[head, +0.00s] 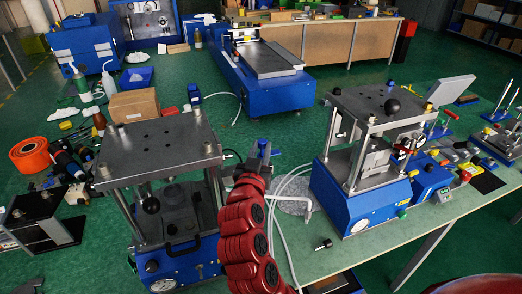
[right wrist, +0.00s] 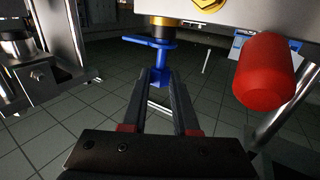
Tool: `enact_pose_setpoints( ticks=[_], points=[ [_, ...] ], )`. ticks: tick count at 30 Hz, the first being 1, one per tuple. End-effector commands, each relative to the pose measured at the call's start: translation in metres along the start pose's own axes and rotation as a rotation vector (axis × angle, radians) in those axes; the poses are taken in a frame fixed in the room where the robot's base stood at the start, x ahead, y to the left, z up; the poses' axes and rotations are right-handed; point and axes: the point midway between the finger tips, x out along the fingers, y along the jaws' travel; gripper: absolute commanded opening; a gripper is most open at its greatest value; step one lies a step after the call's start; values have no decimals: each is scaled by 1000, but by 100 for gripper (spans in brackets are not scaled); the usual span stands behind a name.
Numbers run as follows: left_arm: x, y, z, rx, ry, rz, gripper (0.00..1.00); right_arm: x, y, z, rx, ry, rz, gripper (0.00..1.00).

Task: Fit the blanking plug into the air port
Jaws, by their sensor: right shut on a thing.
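My right gripper (head: 262,158) is raised between the two presses in the head view. In the right wrist view my right gripper (right wrist: 163,75) is shut on a blue piece (right wrist: 160,58) with a flat tab on top. I cannot tell for sure whether this is the blanking plug. A dark and gold cylinder (right wrist: 165,27) shows just above it; I cannot tell whether they touch. A gold hex fitting (right wrist: 207,4) sits on a pale block (right wrist: 235,16) above right; I cannot tell whether it is the air port. My left gripper is not in view.
A red rounded knob (right wrist: 264,78) hangs close at the right. The right press (head: 358,205) stands on the green bench; the left press (head: 160,150) is beside my arm. A small black part (head: 322,245) lies on the bench. White hoses (head: 285,225) run behind my arm.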

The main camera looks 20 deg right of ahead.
Motion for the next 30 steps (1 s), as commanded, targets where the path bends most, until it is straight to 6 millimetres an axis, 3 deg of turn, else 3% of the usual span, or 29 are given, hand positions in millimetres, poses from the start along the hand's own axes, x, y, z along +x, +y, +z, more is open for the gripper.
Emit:
enact_pose_setpoints(
  ticks=[30],
  points=[
    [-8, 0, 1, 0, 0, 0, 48, 0, 0, 0, -1, 1, 0, 0]
  ],
)
